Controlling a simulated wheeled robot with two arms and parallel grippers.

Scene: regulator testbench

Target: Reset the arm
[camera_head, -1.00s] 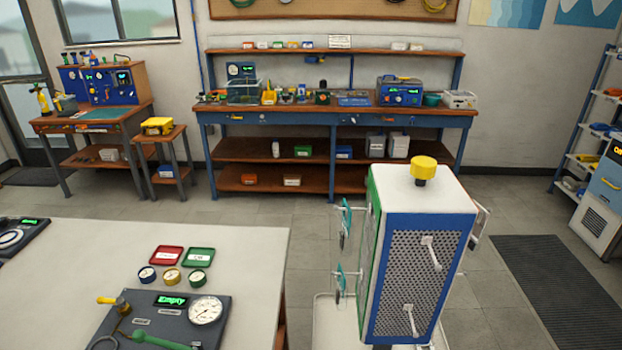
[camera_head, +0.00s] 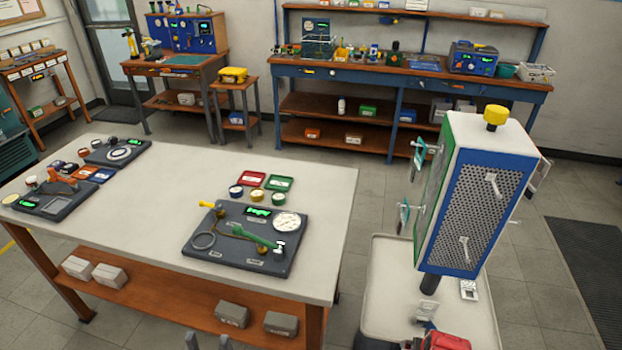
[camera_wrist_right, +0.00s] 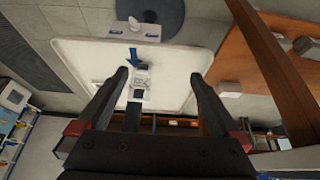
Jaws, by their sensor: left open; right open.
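My left gripper (camera_head: 208,342) shows only as two grey fingertips at the bottom edge of the head view. They stand apart with nothing between them, in front of the near side of the workbench. My right gripper (camera_wrist_right: 160,82) is open and empty in the right wrist view, its two dark fingers wide apart above a white tray. In the head view, a red part at the bottom right appears to belong to my right arm. The rest of both arms is out of view.
A white-topped workbench (camera_head: 130,195) carries a dark gauge panel (camera_head: 235,262). A perforated tool stand (camera_head: 468,210) rises from a white cart tray (camera_head: 385,310) on the right. A long blue bench (camera_head: 345,72) stands at the back wall. Grey floor lies open between them.

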